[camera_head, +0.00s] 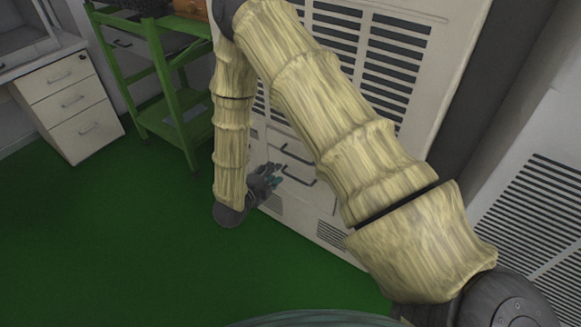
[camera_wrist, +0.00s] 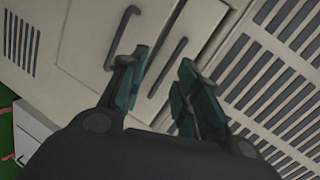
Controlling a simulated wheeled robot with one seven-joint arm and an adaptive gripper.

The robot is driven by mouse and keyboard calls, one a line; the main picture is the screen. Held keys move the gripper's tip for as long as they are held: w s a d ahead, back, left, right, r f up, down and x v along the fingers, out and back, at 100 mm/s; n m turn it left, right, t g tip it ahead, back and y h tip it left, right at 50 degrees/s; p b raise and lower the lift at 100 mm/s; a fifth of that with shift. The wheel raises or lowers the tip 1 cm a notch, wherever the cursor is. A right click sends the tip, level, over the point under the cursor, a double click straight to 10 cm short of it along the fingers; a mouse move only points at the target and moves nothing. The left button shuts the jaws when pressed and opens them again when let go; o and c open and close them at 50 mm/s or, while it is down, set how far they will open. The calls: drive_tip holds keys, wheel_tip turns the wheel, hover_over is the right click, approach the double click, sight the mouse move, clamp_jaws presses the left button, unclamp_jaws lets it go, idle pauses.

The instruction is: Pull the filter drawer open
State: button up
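A pale cabinet (camera_head: 315,210) has two drawer fronts with dark bar handles, an upper handle (camera_head: 297,153) and a lower handle (camera_head: 299,179). I cannot tell from any label which one is the filter drawer. Both look closed. In the wrist view one handle (camera_wrist: 122,36) lies left of my gripper, and another handle (camera_wrist: 180,50) shows between its fingertips. My gripper (camera_wrist: 163,60) is open, its dark teal pads apart on either side of that second handle, with no clear contact. In the head view my gripper (camera_head: 272,174) is just left of the handles.
Vent slats (camera_wrist: 275,85) lie to the right in the wrist view. In the head view, a green shelf rack (camera_head: 155,75) and a white drawer unit (camera_head: 75,110) stand at left. A slatted cabinet (camera_head: 530,210) is at right. The green floor (camera_head: 110,235) is clear.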

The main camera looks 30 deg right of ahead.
sight(291, 154)
drive_tip(key=w+d+m, duration=0.1)
drive_tip(key=d, duration=0.2)
drive_tip(key=w+d+m+h, duration=0.1)
drive_tip(key=w+d, duration=0.1)
drive_tip(key=d, duration=0.2)
drive_tip(key=w+d+m+g, duration=0.1)
drive_tip(key=d, duration=0.2)
drive_tip(key=shift+w+d+f+m+h+b, duration=0.15)
drive_tip(key=shift+w+f+m+h+b, duration=0.15)
drive_tip(key=shift+w+f+m, duration=0.1)
drive_tip(key=shift+c, duration=0.5)
clamp_jaws()
